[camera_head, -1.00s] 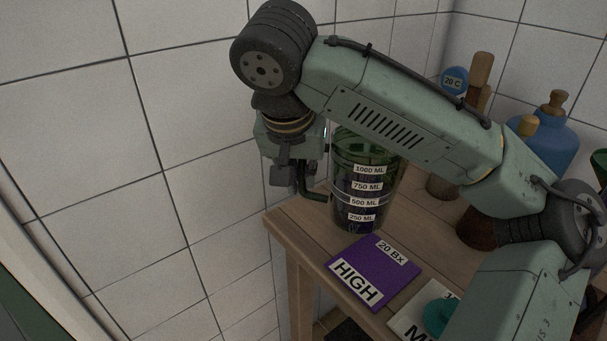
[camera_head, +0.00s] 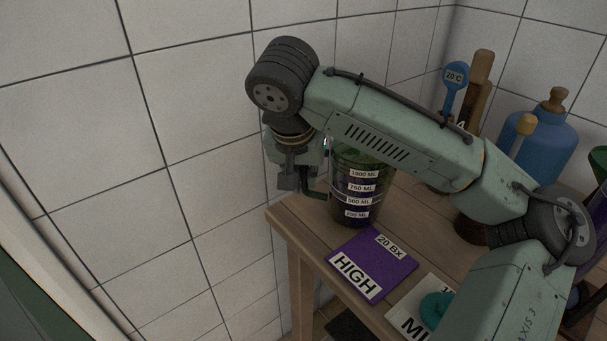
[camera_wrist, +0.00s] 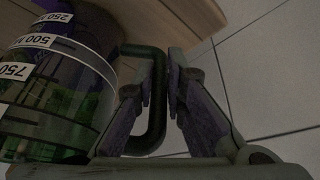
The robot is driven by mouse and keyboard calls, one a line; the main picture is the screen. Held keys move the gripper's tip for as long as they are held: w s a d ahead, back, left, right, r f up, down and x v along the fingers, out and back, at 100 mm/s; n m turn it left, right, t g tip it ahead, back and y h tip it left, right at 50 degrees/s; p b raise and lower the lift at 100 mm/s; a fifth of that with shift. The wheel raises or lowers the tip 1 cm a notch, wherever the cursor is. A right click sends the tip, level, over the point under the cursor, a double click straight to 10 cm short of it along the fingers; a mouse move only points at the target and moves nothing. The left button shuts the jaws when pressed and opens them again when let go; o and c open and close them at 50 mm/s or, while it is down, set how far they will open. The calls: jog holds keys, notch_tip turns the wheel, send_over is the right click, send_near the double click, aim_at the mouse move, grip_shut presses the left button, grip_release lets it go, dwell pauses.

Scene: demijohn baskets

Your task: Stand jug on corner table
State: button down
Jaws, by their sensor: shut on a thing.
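The jug (camera_head: 352,202) is see-through dark green with white volume labels, and a purple tint shows low in it. It looks upright over the back left part of the wooden corner table (camera_head: 290,222). Whether its base touches the wood I cannot tell. My gripper (camera_head: 312,188) is at the jug's left side, shut on its dark green handle. In the wrist view the jug (camera_wrist: 55,105) is at the left, and the handle passes between my gripper's fingers (camera_wrist: 160,75). My forearm hides part of the jug's rim in the head view.
A purple "HIGH 20 BX" card (camera_head: 372,262) lies in front of the jug. A white card (camera_head: 412,312) with a teal ring (camera_head: 436,308) lies to its right. Tiled walls close in behind and left.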

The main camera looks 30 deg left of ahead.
jog(key=shift+f, duration=0.2)
jog(key=c, duration=1.6)
grip_release()
jog(key=shift+c, duration=0.2)
jog(key=shift+r, duration=0.4)
jog(key=shift+s+r, duration=0.2)
jog(key=shift+r, duration=0.1)
jog(key=b+v, duration=0.1)
jog(key=v, duration=1)
